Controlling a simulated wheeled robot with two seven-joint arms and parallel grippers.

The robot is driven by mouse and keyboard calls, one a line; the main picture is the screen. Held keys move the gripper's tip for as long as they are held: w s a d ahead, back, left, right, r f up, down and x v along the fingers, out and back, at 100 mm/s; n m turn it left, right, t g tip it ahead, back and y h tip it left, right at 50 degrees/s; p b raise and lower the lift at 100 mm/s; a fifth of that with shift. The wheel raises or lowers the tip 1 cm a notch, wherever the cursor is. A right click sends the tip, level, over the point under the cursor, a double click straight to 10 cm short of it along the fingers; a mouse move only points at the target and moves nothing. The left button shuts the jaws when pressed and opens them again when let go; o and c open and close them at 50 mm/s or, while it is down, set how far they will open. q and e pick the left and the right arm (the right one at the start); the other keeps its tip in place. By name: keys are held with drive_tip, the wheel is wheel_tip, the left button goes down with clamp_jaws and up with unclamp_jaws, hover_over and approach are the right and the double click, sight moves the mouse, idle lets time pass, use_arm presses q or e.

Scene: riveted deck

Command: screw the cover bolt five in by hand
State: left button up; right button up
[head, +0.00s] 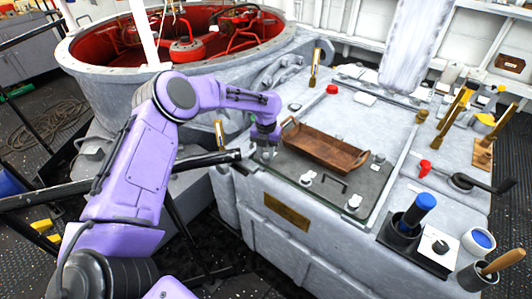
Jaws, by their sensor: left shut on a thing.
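My left gripper (265,150) points down at the near left corner of a dark cover plate (326,200) on the grey housing. It is shut on a small pale bolt (267,157), mostly hidden by the fingers; I cannot tell how deep it sits. Other pale bolts stand on the plate: one at the front edge (307,178), one at the near right corner (354,203) and one on the right side (379,159). I cannot read any bolt numbers. My right gripper is out of view.
A wooden tray (325,150) lies on the plate close right of my left gripper. Red-topped fittings, a blue-handled tool (420,208) in a dark holder and cups stand to the right. A round red-lined opening (187,50) lies behind my arm.

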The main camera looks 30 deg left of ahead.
sight(266, 155)
use_arm(q)
drive_tip(key=m, duration=0.3)
drive_tip(key=shift+w+r+m+b, duration=0.15)
drive_tip(key=shift+m+b, duration=0.15)
drive_tip(key=shift+a+m+b, duration=0.1)
drive_tip(key=shift+m+b, duration=0.2)
drive_tip(key=shift+m, duration=1.4)
drive_tip(key=o, duration=0.8)
drive_tip(key=shift+o, duration=1.2)
wheel_tip(266, 155, up, 11)
drive_tip(key=shift+f+b, duration=0.2)
drive_tip(key=shift+b, duration=0.15)
